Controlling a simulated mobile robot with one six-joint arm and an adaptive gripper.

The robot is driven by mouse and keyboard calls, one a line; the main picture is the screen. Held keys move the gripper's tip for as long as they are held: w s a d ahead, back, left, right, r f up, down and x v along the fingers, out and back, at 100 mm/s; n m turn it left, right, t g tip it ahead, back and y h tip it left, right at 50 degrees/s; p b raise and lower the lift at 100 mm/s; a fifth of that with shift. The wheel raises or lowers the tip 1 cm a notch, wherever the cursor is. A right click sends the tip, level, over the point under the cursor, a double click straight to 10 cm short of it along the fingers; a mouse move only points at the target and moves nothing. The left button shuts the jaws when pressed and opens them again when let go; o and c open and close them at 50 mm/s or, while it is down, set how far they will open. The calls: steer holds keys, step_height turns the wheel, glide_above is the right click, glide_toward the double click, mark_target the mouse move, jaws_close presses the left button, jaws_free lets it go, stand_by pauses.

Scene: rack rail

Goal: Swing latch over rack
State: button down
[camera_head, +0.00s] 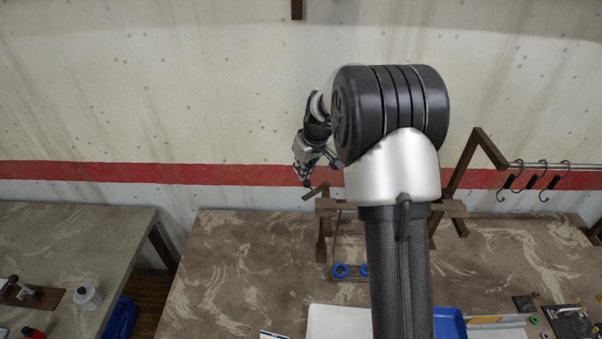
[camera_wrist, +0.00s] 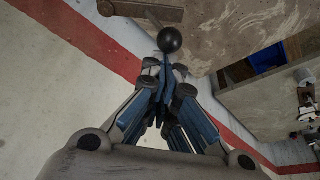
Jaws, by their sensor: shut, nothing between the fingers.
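The wooden rack (camera_head: 323,207) stands on the middle table, partly hidden behind my arm. A short brown bar (camera_head: 316,190), which looks like the latch, tilts up at the rack's left end. My gripper (camera_head: 307,178) is just above and left of this bar. In the wrist view my gripper (camera_wrist: 163,72) is shut and empty. A black ball knob (camera_wrist: 170,39) shows right at its fingertips; I cannot tell whether they touch. A wooden bar (camera_wrist: 150,12) lies beyond the knob. How the latch joins the rack is hidden.
A metal rail (camera_head: 550,165) with several black-handled hooks (camera_head: 543,180) runs right from a wooden upright (camera_head: 462,180). Blue rings (camera_head: 341,271) sit on the table below the rack. A white tray (camera_head: 338,322) and blue bin (camera_head: 449,322) are at the front. The table's left part is clear.

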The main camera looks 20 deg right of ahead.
mark_target(307, 180)
steer(key=n+b, duration=0.1)
steer(key=s+n+b, duration=0.1)
steer(key=s+n+y+b, duration=0.1)
steer(key=shift+d+f, duration=0.2)
steer(key=shift+f, duration=0.05)
steer(key=shift+s+d+n+g+b, duration=0.2)
steer(key=shift+s+n+g+b, duration=0.1)
steer(key=shift+s+n+b, duration=0.4)
steer(key=s+n+b, duration=0.1)
steer(key=n, duration=0.1)
steer(key=d+n+g+y+b, duration=0.1)
steer(key=shift+s+d+r+n, duration=0.1)
steer(key=shift+s+r+n, duration=0.1)
steer(key=shift+s+n, duration=0.2)
steer(key=shift+s+d, duration=0.25)
steer(key=shift+s, duration=0.05)
steer(key=shift+r, duration=0.1)
